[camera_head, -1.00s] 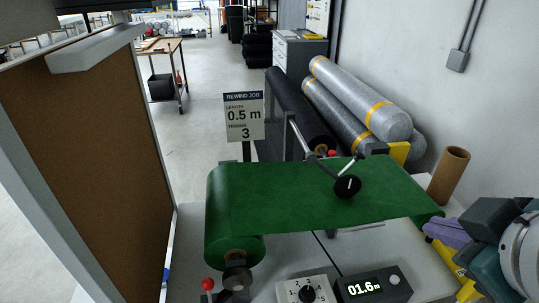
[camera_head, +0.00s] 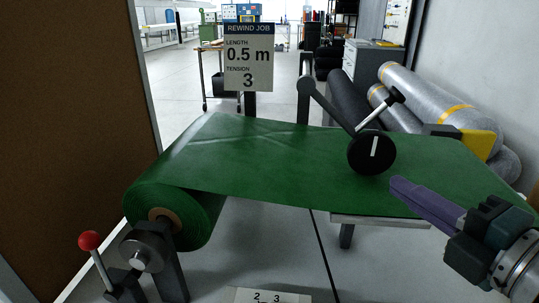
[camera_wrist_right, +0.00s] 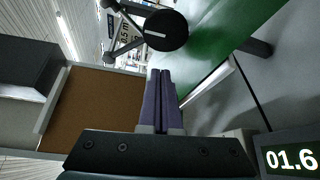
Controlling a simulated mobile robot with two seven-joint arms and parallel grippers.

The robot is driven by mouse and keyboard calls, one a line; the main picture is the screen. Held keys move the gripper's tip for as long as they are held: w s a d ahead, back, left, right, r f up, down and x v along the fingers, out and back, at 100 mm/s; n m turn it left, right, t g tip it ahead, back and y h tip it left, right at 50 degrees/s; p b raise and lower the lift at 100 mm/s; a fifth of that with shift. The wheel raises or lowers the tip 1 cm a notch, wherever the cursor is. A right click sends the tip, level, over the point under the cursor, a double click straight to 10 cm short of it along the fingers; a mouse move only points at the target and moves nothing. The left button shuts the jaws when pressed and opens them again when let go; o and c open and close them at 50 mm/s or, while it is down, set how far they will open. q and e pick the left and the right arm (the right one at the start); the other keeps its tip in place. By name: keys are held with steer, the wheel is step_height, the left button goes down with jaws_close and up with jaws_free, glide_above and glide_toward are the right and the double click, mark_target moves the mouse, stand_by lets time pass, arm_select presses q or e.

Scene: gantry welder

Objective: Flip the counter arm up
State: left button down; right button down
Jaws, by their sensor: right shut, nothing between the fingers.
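The counter arm (camera_head: 333,108) is a dark bar running from a post to a black measuring wheel (camera_head: 372,152) with a white mark. The wheel rests on the green sheet (camera_head: 250,160), so the arm is down. A black-tipped light handle (camera_head: 378,113) sticks up to the right from the arm. My right gripper (camera_head: 396,184), with purple fingers, is shut and empty, just below and right of the wheel and apart from it. In the right wrist view the shut fingers (camera_wrist_right: 160,74) point toward the wheel (camera_wrist_right: 166,30). My left gripper is not in view.
A job sign (camera_head: 249,57) reads 0.5 m, tension 3. A red-knobbed lever (camera_head: 89,241) stands by the green roll (camera_head: 180,215) at left. Wrapped rolls (camera_head: 440,105) lie behind at right. A brown panel (camera_head: 70,130) borders the left.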

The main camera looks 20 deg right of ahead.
mark_target(350, 128)
steer(key=shift+a+f, duration=0.1)
steer(key=shift+f, duration=0.1)
steer(key=shift+w, duration=0.35)
steer(key=w, duration=0.6)
steer(key=w+f, duration=0.1)
steer(key=w, duration=0.2)
steer(key=shift+w+p, duration=0.15)
steer(key=shift+p, duration=0.2)
steer(key=shift+r, duration=0.1)
